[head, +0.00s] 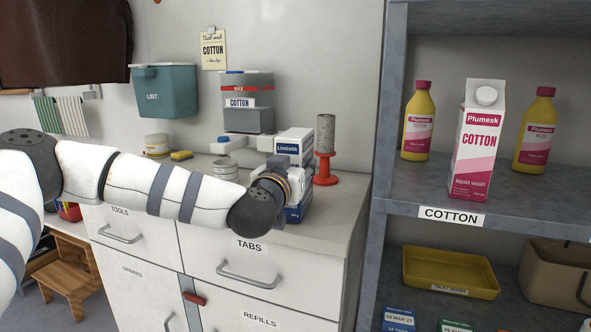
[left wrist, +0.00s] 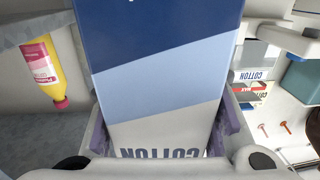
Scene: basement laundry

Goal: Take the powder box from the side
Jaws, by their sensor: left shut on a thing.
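The powder box (head: 294,146) is white and blue with the name Lindrekk near its top. It stands upright at the counter's right part, partly hidden by my left wrist. My left gripper (head: 284,180) reaches it from the front and is shut on it. In the left wrist view the powder box (left wrist: 165,65) fills the middle, with dark blue, light blue and white bands and the word COTTON upside down. The left gripper's fingers (left wrist: 168,128) lie on both its sides. I cannot tell whether its base touches the counter. My right gripper is not in view.
A red stand with a grey roll (head: 325,135) is close to the box's right. A grey dispenser (head: 247,100), white cups and a yellow sponge (head: 181,155) are behind and left. A grey shelf (head: 480,207) with a Plumesk carton (head: 478,145) and yellow bottles (head: 418,125) stands right.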

